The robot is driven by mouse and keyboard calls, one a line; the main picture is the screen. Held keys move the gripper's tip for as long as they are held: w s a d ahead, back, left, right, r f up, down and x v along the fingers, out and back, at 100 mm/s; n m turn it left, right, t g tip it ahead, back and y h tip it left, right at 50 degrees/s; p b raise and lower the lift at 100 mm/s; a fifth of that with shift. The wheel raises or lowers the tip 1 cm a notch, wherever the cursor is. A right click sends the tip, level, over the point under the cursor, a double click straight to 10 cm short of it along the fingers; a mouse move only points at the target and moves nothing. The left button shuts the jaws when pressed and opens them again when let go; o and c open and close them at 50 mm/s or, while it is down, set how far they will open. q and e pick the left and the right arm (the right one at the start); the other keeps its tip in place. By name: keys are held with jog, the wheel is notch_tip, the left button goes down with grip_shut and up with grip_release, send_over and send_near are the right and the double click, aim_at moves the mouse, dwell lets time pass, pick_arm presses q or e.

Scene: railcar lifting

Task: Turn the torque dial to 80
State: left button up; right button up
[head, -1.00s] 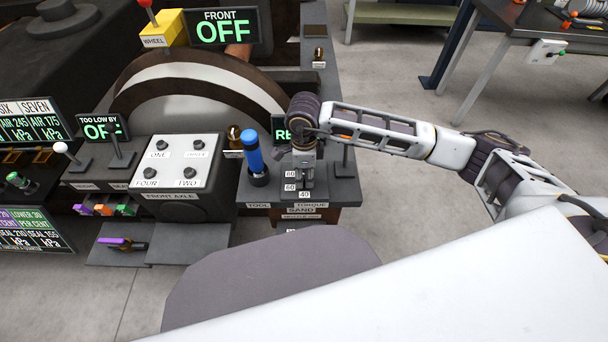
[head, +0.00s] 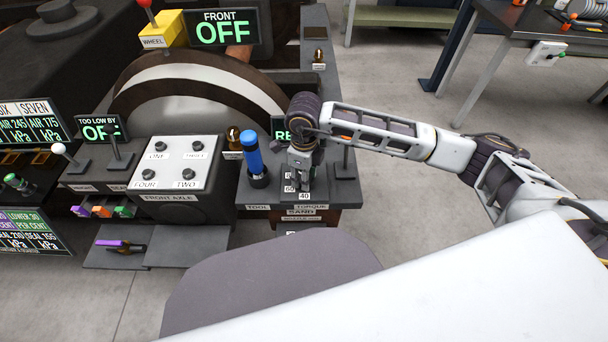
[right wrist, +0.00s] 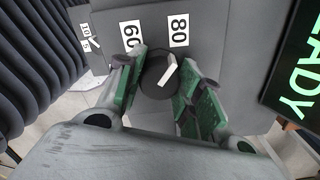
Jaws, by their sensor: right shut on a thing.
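The torque dial (right wrist: 152,84) is a black round knob with a white pointer bar. In the right wrist view the bar slants up and right, roughly toward the 80 label (right wrist: 178,31); the 60 label (right wrist: 131,34) is to its left. My right gripper (right wrist: 158,90) is shut on the dial, one green-padded finger on each side. In the head view my right gripper (head: 303,184) reaches down over the panel above the TORQUE label (head: 311,207) and hides the dial. The 40 label (head: 304,196) shows just in front of it. My left gripper is out of view.
A blue-handled tool (head: 253,156) stands upright just left of my right gripper. A dark screen (head: 281,133) with green letters, partly hidden, stands behind it. The FRONT AXLE button box (head: 182,163) is further left. Open floor lies to the right.

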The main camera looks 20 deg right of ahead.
jog(key=o, duration=1)
jog(key=shift+o, duration=0.2)
notch_tip(320, 180, up, 12)
dwell(0.9)
